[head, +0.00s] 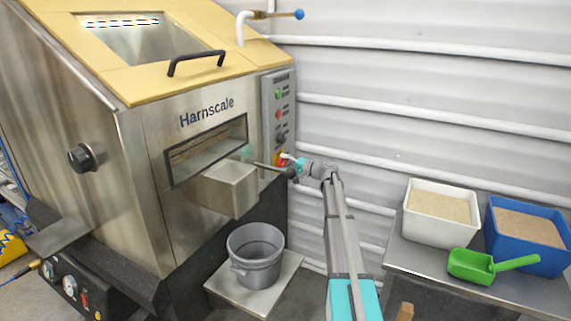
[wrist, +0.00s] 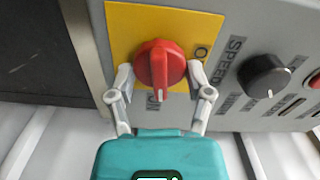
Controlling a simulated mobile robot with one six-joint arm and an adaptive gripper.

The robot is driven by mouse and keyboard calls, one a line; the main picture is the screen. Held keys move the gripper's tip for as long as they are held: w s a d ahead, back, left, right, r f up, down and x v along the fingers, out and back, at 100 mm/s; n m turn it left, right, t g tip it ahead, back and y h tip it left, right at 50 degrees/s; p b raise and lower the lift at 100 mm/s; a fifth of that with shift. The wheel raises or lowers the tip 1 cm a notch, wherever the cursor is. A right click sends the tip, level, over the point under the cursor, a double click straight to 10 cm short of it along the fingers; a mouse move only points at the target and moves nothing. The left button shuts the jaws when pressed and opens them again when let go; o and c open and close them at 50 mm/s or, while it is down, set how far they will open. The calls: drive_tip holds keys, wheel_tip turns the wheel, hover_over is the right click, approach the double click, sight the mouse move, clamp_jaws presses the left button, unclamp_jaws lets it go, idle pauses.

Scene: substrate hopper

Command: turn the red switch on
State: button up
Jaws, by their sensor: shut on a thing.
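The red switch (wrist: 160,63) is a round rotary knob on a yellow plate (wrist: 122,20). In the wrist view its white pointer line is at the bottom, facing the partly hidden ON label; an O mark (wrist: 202,52) is to the right on the plate. My gripper (wrist: 160,78) has one finger on each side of the knob and is shut on it. In the head view my gripper (head: 284,160) reaches the low end of the machine's control panel, where the yellow plate (head: 282,158) shows and the switch is small and partly covered.
A black SPEED knob (wrist: 264,76) and a red button (wrist: 314,80) sit beside the plate. The Harnscale hopper's metal chute (head: 230,190) juts out left of my arm, above a grey bucket (head: 256,255). A table at right holds white and blue bins (head: 440,236) and a green scoop (head: 470,266).

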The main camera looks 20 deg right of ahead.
drive_tip(key=shift+w+m, duration=0.15)
drive_tip(key=shift+m, duration=0.95)
drive_tip(key=o, duration=1.1)
drive_tip(key=shift+v, duration=6.05)
